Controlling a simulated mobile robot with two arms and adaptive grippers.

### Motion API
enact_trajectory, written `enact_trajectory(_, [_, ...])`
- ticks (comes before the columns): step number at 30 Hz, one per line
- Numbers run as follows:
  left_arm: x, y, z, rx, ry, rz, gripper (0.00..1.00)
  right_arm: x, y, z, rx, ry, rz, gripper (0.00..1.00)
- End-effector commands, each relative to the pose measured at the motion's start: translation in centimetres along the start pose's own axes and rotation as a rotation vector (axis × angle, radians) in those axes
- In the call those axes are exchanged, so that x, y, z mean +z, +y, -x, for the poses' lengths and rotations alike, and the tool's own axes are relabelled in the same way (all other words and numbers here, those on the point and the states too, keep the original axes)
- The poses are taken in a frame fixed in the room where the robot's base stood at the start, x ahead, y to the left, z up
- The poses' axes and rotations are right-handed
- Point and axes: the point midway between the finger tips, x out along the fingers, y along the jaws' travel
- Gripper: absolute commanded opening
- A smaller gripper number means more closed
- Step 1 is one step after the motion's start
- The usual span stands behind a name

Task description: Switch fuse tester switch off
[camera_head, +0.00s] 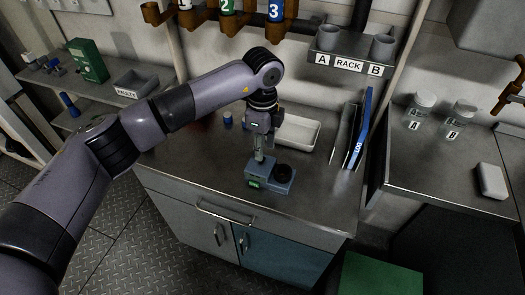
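A small blue-grey box with a lit green panel on its front and a black round part on top, apparently the fuse tester (277,189), stands on the grey counter near its front edge. My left gripper (259,156) points down just above the left part of this box. Its fingers look close together, but I see them from a narrow angle and cannot tell whether they touch each other or the box. The switch is not clear; the gripper may hide it. My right gripper is not in view.
A white tray (300,132) lies behind the tester. A blue log binder (359,130) stands at the counter's right. A rack with two grey cups (349,66) hangs above. A green box (88,60) and a "FAULTY" bin (134,84) sit at left. The counter's left front is clear.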

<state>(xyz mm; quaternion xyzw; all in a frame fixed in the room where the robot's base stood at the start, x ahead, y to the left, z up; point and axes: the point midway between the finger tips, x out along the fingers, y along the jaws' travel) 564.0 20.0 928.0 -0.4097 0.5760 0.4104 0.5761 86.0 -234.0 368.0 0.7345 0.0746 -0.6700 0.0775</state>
Motion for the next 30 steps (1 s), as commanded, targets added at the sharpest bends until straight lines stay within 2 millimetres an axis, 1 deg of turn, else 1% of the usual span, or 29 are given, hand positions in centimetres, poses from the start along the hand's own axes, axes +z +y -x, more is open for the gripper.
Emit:
enact_trajectory(1, [0.0, 0.1, -0.9, 0.003, 0.0, 0.0, 0.32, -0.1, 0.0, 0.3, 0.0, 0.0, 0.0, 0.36])
enact_trajectory(3, [0.0, 0.1, -1.8, 0.003, 0.0, 0.001, 0.32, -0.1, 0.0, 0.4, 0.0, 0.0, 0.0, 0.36])
enact_trajectory(6, [0.0, 0.0, -2.9, 0.001, 0.0, -0.001, 0.32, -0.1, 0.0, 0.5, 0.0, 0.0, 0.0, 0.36])
enact_trajectory(11, [0.0, 0.0, -3.6, -0.001, 0.001, -0.001, 0.32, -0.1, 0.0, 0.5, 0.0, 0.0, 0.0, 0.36])
enact_trajectory(18, [0.0, 0.0, -3.6, -0.001, 0.001, -0.001, 0.32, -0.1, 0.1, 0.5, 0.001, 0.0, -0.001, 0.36])
enact_trajectory(30, [0.0, 0.0, -3.6, -0.001, 0.001, -0.001, 0.05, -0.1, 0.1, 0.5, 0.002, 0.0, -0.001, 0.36])
